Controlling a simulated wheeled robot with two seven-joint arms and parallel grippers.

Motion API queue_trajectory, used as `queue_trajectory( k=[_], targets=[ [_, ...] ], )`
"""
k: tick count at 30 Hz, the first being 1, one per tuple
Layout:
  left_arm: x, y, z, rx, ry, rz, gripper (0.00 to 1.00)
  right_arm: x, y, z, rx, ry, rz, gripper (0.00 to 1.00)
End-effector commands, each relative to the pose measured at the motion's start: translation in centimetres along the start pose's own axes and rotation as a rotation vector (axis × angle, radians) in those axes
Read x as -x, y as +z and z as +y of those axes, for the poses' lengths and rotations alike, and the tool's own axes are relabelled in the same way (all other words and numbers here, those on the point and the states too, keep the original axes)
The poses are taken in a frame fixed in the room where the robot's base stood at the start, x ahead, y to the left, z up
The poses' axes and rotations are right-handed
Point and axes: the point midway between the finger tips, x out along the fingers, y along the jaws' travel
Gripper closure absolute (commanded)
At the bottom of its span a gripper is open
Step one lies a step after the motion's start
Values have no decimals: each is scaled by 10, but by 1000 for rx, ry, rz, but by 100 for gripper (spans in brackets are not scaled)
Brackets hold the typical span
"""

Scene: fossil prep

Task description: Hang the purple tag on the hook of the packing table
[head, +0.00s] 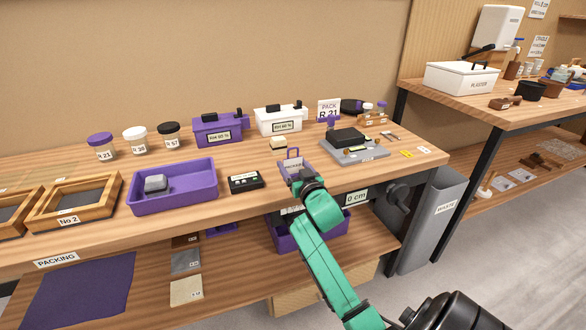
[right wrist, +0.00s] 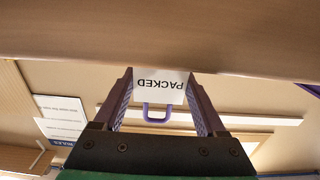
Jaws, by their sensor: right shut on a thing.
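The purple tag (head: 293,165) has a white face reading PACKED and a purple loop at its top. My right gripper (head: 296,171) is shut on it, above the front part of the packing table (head: 345,183) as the head view shows it. In the right wrist view the tag (right wrist: 161,86) sits between the two fingers (right wrist: 161,100), its lettering upside down and its loop free. I cannot make out the hook; my gripper and arm cover part of the front edge. My left gripper is not in view.
A purple tray (head: 172,187) with a grey block and a small black device (head: 245,182) stand left of the gripper. A grey scale (head: 354,150) stands to its right. A handwheel (head: 398,196) and a grey bin (head: 432,222) are at the table's right end.

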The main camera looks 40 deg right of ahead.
Motion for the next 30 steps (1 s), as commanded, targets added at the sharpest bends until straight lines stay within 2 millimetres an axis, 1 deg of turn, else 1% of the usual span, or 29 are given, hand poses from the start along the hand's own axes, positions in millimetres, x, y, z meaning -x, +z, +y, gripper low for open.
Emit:
queue_trajectory(
  k=[2,5,8,11,12,14,15,18,21,25,30],
  targets=[
    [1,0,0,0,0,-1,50,0,-2,0,0,0,0,79],
    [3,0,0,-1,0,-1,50,0,-11,0,1,0,1,79],
    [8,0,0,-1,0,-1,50,0,-30,0,2,-1,4,79],
    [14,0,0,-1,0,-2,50,0,-60,0,3,-1,7,79],
    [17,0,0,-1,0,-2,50,0,-75,0,4,-1,8,79],
    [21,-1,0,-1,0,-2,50,0,-99,0,4,-2,9,79],
    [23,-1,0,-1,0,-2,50,0,-116,0,3,-1,9,79],
    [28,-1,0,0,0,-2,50,0,-151,0,2,-1,7,79],
    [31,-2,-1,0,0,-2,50,0,-177,0,2,0,5,79],
    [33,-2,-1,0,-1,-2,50,0,-196,0,1,0,2,79],
    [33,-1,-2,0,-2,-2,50,0,-201,0,0,-1,-1,79]
  ],
)
